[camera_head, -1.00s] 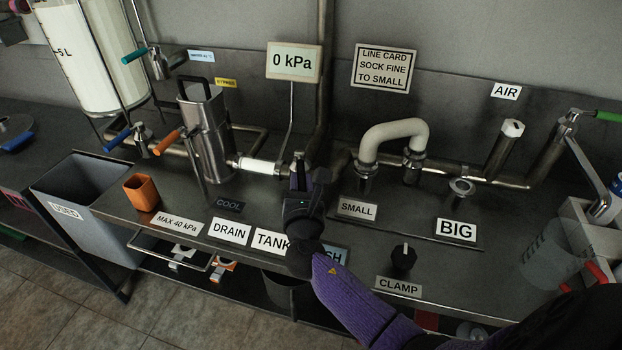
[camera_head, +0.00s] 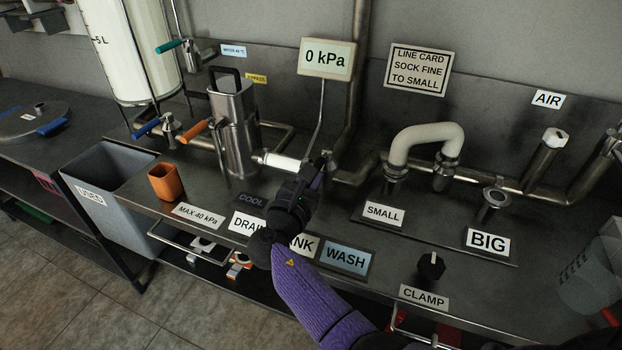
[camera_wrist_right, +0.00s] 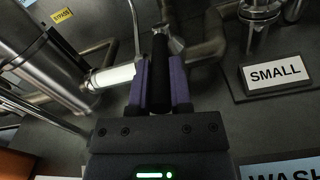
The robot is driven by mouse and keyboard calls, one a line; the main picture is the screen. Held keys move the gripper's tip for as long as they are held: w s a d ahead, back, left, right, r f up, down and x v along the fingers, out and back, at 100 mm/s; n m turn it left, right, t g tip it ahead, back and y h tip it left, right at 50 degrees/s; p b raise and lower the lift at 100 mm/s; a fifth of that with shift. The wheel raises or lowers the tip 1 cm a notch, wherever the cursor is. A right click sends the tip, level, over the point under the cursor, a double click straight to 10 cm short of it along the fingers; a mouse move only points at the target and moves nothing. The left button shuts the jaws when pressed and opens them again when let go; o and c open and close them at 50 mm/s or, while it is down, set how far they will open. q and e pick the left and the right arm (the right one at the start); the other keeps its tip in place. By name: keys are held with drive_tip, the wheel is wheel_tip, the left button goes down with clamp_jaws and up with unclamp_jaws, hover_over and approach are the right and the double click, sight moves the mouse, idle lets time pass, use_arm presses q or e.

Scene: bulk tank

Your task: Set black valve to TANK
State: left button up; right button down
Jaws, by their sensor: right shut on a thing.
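My right gripper (camera_head: 314,172) reaches in from the bottom right of the head view, at the pipe behind the DRAIN (camera_head: 246,224), TANK (camera_head: 306,246) and WASH (camera_head: 345,259) labels. In the right wrist view my right gripper (camera_wrist_right: 160,75) is shut on the black valve handle (camera_wrist_right: 160,58), which lies between its purple-sided fingers. The handle's metal joint (camera_wrist_right: 170,38) shows beyond the fingertips. My wrist lies over part of DRAIN and TANK, while WASH is uncovered. The handle is mostly hidden in the head view. My left gripper is not in view.
A gauge sign (camera_head: 326,59) reads 0 kPa. A steel jug (camera_head: 235,125) and an orange cup (camera_head: 166,182) stand to the left. The SMALL label (camera_head: 384,214) and curved pipe (camera_head: 424,140) are to the right. A black CLAMP knob (camera_head: 431,266) sits near the front edge.

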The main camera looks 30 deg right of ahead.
drive_tip(key=c, duration=0.5)
unclamp_jaws()
drive_tip(key=shift+c, duration=0.2)
drive_tip(key=p+v, duration=0.2)
drive_tip(key=v, duration=0.8)
drive_tip(key=shift+p, duration=0.3)
drive_tip(key=shift+d+r, duration=0.1)
